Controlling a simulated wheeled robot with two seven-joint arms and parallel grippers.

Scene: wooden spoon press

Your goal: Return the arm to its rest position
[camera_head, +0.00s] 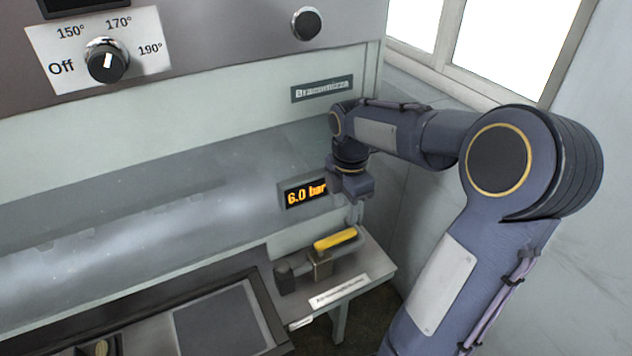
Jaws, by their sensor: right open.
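My right arm comes in from the right, bends at the elbow and reaches left to the front of the press. My right gripper (355,207) hangs at its end, above the yellow-handled lever (335,239) and just right of the orange "6.0 bar" display (305,193). Its fingers are small and partly hidden; it holds nothing that I can see and looks apart from the lever. The lever sits on a grey shelf at the press's right end, its yellow handle lying nearly level. My left gripper is not in view.
A dial (106,61) on the upper panel has its pointer up, between the marks; a dark round knob (306,23) is to its right. A dark-framed tray (222,318) lies at the bottom. A wall and window (510,45) stand close behind my right arm.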

